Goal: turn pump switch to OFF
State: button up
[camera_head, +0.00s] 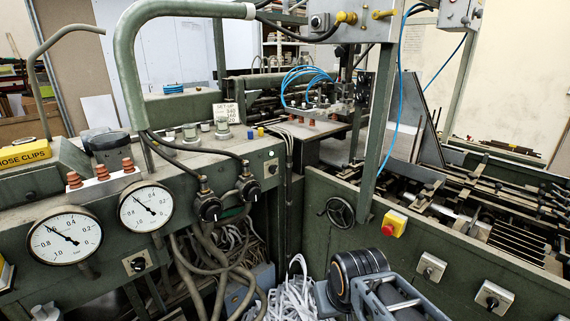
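Several small rotary switches on pale plates show, and I cannot read a pump label on any. One switch (137,263) sits below the two gauges on the left green panel. Another switch (271,168) is on the same machine front, further right. Two more switches, a nearer one (492,298) and a farther one (430,267), are on the right green panel. Their knob positions are too small to read as ON or OFF. Part of what looks like my arm, a black joint with an orange ring, shows at the bottom centre. My gripper's fingers are not visible.
Two round white gauges (65,236) (146,206) face me. A red button on a yellow box (394,223) and a handwheel (341,211) are on the right machine. Hoses (209,255) and white strips (292,300) fill the gap between the panels.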

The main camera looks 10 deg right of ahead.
aim_at(273, 169)
jog(key=u, duration=0.45)
jog(key=i, duration=1)
jog(key=u, duration=0.75)
